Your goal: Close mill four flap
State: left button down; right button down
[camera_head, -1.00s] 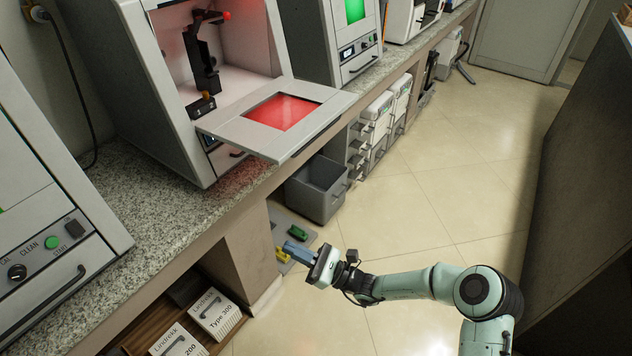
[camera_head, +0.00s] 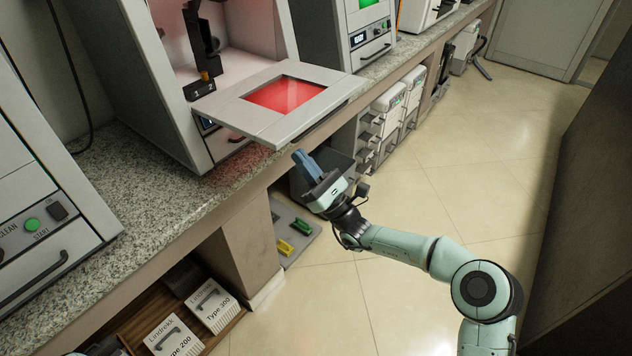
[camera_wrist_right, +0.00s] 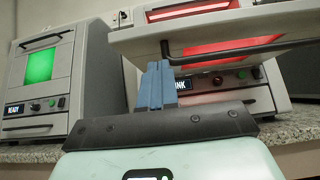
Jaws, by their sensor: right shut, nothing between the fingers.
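The mill flap (camera_head: 225,104), a grey panel with a red window, hangs open and roughly level in front of the red-lit mill (camera_head: 165,95). It stands out past the bench edge. In the right wrist view the flap (camera_wrist_right: 125,40) shows from below and in front, with a dark bar handle (camera_wrist_right: 230,48) along it. My right gripper (camera_head: 304,160) has its blue fingers shut and empty, pointing up just below the flap's front edge. In the wrist view the fingertips (camera_wrist_right: 160,66) overlap the handle; I cannot tell whether they touch. My left gripper is not in view.
A granite bench (camera_head: 135,200) runs along the left. Another machine (camera_head: 35,200) stands at the near left, and one with a green window (camera_head: 350,40) beyond. The tiled floor (camera_head: 430,200) at the right is clear.

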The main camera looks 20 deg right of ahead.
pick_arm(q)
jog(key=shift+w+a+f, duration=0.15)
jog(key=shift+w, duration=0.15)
pick_arm(e)
jog(key=shift+r, duration=1.55)
